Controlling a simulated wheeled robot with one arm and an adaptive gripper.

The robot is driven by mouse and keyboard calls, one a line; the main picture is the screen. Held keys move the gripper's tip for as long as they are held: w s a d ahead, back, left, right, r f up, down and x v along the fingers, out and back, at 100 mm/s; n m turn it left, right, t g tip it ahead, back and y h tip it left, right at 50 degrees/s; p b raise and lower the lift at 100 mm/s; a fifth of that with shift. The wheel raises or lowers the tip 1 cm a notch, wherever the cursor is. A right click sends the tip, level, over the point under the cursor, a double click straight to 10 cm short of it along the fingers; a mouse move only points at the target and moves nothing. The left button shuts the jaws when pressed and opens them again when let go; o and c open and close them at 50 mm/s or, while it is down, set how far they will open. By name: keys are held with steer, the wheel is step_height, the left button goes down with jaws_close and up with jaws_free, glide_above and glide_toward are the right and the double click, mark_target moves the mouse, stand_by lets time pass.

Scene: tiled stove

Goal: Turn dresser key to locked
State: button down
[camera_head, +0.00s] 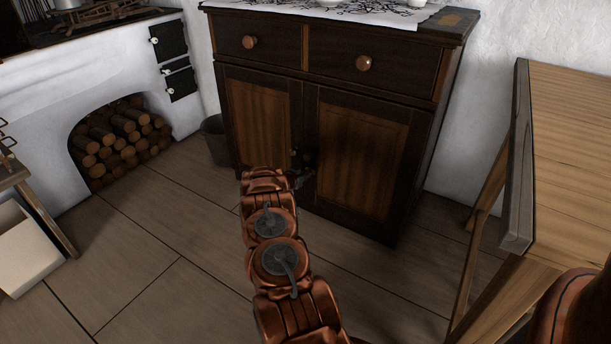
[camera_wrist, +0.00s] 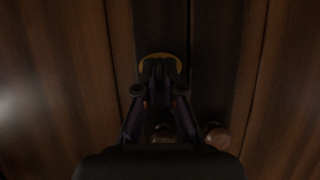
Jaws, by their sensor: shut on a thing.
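The dark wooden dresser (camera_head: 362,160) stands in the middle of the head view, with two drawers above two closed doors. My gripper (camera_head: 304,176) is at the middle of its front, low on the doors near where they meet. In the wrist view a brass-coloured rounded key bow (camera_wrist: 161,56) shows at the fingertips of my gripper (camera_wrist: 160,72). The fingers are shut on the key. The key's shaft and the keyhole are hidden, and I cannot tell the lock's state. In the head view the key is too dark and small to make out.
Two round door knobs sit close to my gripper; one shows in the wrist view (camera_wrist: 215,136). A wooden table (camera_head: 570,150) stands at the right, a dark bucket (camera_head: 216,142) left of the dresser, and the white stove with stacked logs (camera_head: 120,140) further left. Floor between is clear.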

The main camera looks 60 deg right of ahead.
steer(key=shift+r+p, duration=0.1)
steer(key=shift+p, duration=0.25)
steer(key=shift+m+t+p, duration=0.3)
steer(key=shift+m+p, duration=0.15)
steer(key=shift+m, duration=0.05)
steer(key=shift+s+m+t+p, duration=0.15)
steer(key=shift+m+t+p, duration=0.4)
steer(key=shift+m, duration=0.15)
steer(key=shift+s+f+m+t+h+b, duration=0.15)
steer(key=shift+m+t+h+b, duration=0.3)
steer(key=shift+m+t+b, duration=0.75)
steer(key=shift+f+m+t+h+b, duration=0.25)
steer(key=shift+m+t+h+b, duration=0.25)
steer(key=shift+m+b, duration=1.35)
steer(key=shift+s+f+m+t+h+b, duration=0.15)
steer(key=shift+m+t+h+b, duration=0.45)
steer(key=shift+m, duration=1.75)
steer(key=shift+t, duration=0.25)
steer(key=c, duration=1.3)
jaws_free()
